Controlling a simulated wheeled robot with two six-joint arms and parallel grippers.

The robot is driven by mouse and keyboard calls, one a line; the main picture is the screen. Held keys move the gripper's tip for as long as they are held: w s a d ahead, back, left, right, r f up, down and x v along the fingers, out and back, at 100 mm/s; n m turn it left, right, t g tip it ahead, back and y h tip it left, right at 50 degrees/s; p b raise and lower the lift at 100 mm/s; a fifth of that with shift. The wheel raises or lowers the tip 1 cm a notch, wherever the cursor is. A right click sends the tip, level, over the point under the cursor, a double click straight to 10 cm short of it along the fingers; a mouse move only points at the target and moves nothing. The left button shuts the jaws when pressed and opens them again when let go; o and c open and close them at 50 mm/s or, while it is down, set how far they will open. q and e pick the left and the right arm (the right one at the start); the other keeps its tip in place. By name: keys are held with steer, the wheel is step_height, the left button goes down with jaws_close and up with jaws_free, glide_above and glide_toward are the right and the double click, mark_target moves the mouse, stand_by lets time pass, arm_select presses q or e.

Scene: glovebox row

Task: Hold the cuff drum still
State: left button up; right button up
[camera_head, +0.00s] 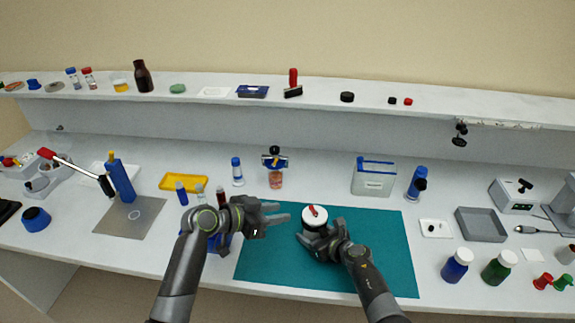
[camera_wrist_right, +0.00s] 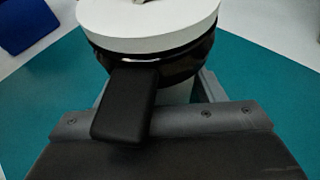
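The cuff drum, as I take it, is a short round piece with a white top (camera_head: 314,213) and a small red part on it, over the teal mat (camera_head: 375,240). In the right wrist view its white disc (camera_wrist_right: 150,28) sits above a glossy black band. My right gripper (camera_head: 318,232) is right at the drum. One black finger lies against or just in front of the black band in the wrist view; the other finger is hidden, so its grip is unclear. My left gripper (camera_head: 282,219) is left of the drum, its fingers apart and empty, pointing toward it.
A blue rack (camera_head: 219,243) is partly hidden by my left arm. Blue (camera_head: 457,265) and green (camera_head: 498,267) bottles stand right. The mat's right part is clear.

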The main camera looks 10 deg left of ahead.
steer(key=o, duration=0.3)
